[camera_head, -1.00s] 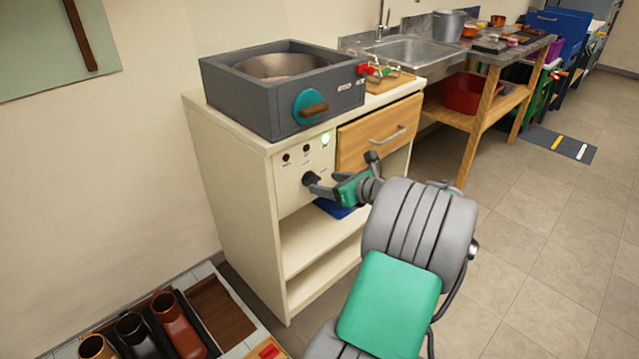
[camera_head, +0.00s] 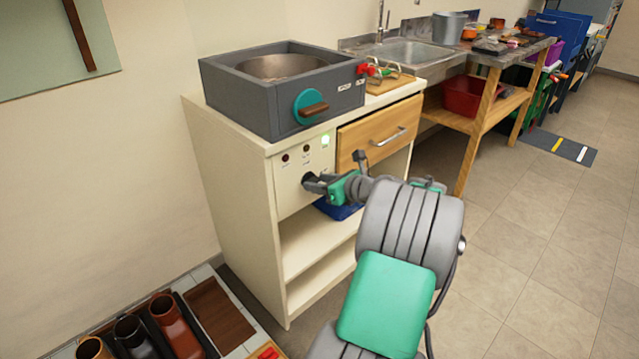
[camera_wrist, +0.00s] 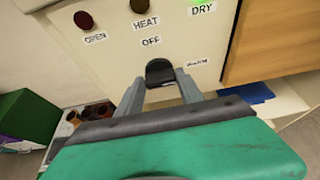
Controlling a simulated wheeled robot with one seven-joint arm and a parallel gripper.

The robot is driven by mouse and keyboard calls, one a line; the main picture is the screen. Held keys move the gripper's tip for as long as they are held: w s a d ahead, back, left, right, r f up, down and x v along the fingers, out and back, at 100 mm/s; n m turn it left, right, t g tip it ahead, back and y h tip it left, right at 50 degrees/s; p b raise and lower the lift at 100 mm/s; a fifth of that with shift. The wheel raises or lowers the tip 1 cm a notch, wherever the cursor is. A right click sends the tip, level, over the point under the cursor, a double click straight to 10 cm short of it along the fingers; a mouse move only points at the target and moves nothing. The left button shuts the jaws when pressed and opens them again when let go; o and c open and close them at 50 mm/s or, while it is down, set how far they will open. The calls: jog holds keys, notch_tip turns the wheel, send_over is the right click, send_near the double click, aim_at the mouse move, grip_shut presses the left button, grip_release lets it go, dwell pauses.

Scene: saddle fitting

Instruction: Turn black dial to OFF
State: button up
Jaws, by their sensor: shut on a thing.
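The black dial (camera_wrist: 159,72) is on the cream front panel of the cabinet, just below the OFF label in the wrist view. It also shows in the head view (camera_head: 308,178), partly covered by my gripper. My gripper (camera_wrist: 160,83) is shut on the dial, with one finger on each side of it. Above the dial are the labels OPEN, HEAT, OFF and DRY; another label at its right is too tilted to read. The lamp by DRY (camera_head: 325,140) glows green. The lamps by OPEN (camera_wrist: 83,19) and HEAT (camera_wrist: 143,6) are dark red. The dial's pointer mark cannot be made out.
A grey box (camera_head: 240,98) with a round basin and a teal knob (camera_head: 308,106) stands on the cabinet. A wooden drawer (camera_head: 378,135) is right of the panel. Open shelves lie below, with a blue item (camera_head: 338,208).

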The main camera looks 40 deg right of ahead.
jog(key=c, duration=0.5)
jog(key=shift+o, duration=0.2)
jog(key=shift+p, duration=0.3)
jog(key=n+t+h+b, duration=0.1)
jog(key=n+h+b, duration=0.1)
jog(key=n, duration=0.2)
jog(key=a+f+n+t+h+b, duration=0.1)
jog(key=n+h+b, duration=0.1)
jog(key=n+b, duration=0.1)
jog(key=n+t+h+b, duration=0.1)
jog(key=n+h+b, duration=0.1)
jog(key=n, duration=0.4)
jog(key=shift+a+f+h+b, duration=0.25)
jog(key=shift+f+h+b, duration=0.15)
jog(key=shift+b, duration=0.05)
jog(key=shift+r+n, duration=0.1)
jog(key=shift+n, duration=0.2)
jog(key=o, duration=1.4)
